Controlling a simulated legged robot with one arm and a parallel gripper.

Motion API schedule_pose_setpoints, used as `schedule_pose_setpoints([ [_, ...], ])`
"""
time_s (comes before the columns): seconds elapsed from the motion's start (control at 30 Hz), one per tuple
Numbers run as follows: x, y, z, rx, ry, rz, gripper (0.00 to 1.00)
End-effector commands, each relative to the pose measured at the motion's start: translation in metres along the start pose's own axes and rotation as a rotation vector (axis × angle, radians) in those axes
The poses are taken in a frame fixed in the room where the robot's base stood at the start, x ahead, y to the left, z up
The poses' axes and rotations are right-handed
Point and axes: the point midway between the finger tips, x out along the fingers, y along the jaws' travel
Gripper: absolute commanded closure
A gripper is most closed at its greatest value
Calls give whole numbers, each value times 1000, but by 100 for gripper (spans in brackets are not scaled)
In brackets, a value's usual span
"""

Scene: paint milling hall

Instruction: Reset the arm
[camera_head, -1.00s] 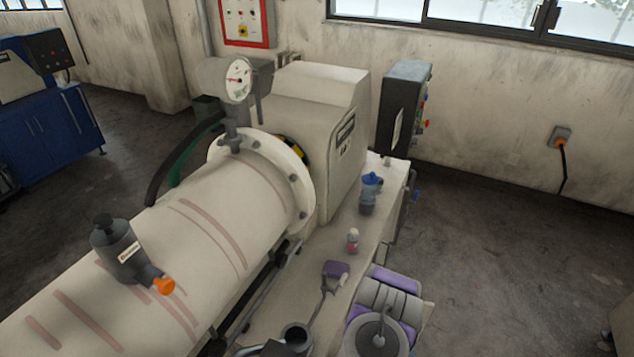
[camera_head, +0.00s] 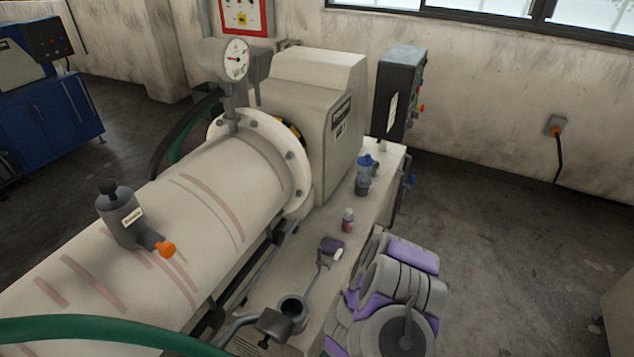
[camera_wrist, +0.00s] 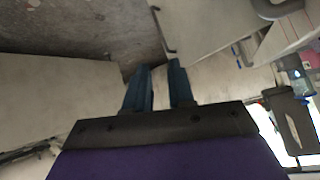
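My arm (camera_head: 405,285), purple and grey, is folded at the lower middle right of the head view, beside the machine's pale bench. I cannot make out the gripper fingers in that view. In the wrist view my gripper (camera_wrist: 160,70) shows two dark blue fingers with a gap between them. It is open, and nothing is seen between the fingers. The wrist view is turned: grey floor and pale surfaces lie beyond the fingertips.
A large cream mill cylinder (camera_head: 190,205) with a pressure gauge (camera_head: 236,60) fills the left. A green hose (camera_head: 90,330) crosses the lower left. Floor (camera_head: 520,240) is clear at right.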

Motion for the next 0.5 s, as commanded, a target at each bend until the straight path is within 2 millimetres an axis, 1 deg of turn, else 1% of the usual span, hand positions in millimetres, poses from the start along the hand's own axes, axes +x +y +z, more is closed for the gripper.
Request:
schedule_pose_setpoints([
  [0.03,-4,-18,3,13,-46,-33,77],
  [0.1,-15,-44,7,22,-126,-80,77],
  [0.17,-26,-64,11,22,-193,-119,77],
  [0.2,-35,-77,12,18,-234,-150,77],
  [0.27,-48,-94,13,7,-296,-189,77],
  [0.3,-58,-105,13,-1,-338,-218,77],
  [0.37,-74,-119,12,-22,-394,-257,77],
  [0.4,-85,-128,11,-38,-429,-286,77],
  [0.47,-102,-138,9,-64,-479,-322,77],
  [0.5,-114,-144,6,-85,-508,-348,77],
])
